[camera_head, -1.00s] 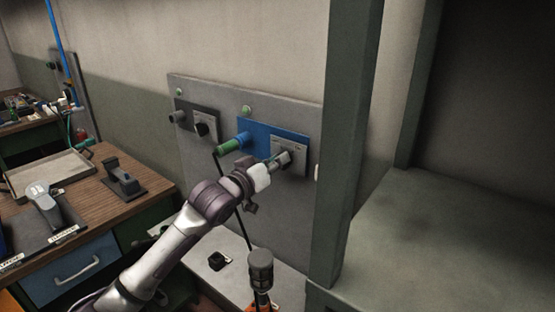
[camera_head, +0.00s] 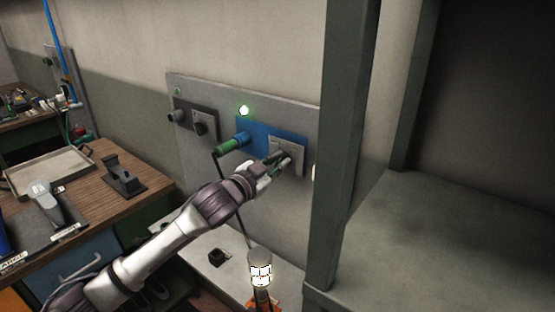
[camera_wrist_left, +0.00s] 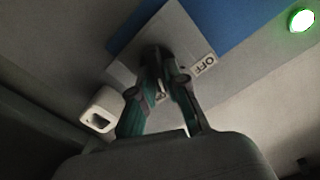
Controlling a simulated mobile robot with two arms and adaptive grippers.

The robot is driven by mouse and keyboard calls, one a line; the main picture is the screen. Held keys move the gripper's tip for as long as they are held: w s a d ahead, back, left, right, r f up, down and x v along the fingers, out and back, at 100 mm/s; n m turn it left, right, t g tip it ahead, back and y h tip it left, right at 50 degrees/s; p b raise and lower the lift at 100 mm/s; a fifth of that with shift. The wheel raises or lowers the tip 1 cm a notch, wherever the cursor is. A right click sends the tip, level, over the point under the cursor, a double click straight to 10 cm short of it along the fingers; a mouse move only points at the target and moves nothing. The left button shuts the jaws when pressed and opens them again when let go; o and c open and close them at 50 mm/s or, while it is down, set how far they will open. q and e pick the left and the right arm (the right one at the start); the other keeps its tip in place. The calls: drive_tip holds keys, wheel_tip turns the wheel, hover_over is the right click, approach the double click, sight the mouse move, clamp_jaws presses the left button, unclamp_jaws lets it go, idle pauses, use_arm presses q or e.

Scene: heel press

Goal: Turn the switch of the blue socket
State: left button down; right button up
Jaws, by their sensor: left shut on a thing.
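The blue socket (camera_head: 258,136) is mounted on the grey wall panel, with a green plug (camera_head: 230,146) in its left side. Its switch plate (camera_head: 299,148) is at the right end. My left gripper (camera_head: 284,160) is at that plate, shut on the dark switch knob (camera_wrist_left: 155,58), which the fingers partly hide. In the left wrist view the fingers (camera_wrist_left: 163,90) close around the knob, and an OFF label (camera_wrist_left: 204,65) shows beside it. A green lamp (camera_head: 244,110) above the blue socket is brightly lit. My right gripper is not in view.
A black socket with its own knob (camera_head: 200,128) is left of the blue one, under a dim green lamp (camera_head: 178,91). A green post (camera_head: 347,150) stands close on the right. A lit lamp-like tool (camera_head: 260,268) stands below. A wooden bench (camera_head: 118,210) is at left.

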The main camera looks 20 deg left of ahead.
use_arm(q)
drive_tip(key=shift+m, duration=0.8)
drive_tip(key=c, duration=1.2)
unclamp_jaws()
drive_tip(key=shift+s+f, duration=0.1)
drive_tip(key=shift+s, duration=0.1)
drive_tip(key=v, duration=1.1)
drive_tip(key=shift+s+a, duration=0.1)
drive_tip(key=shift+s, duration=0.2)
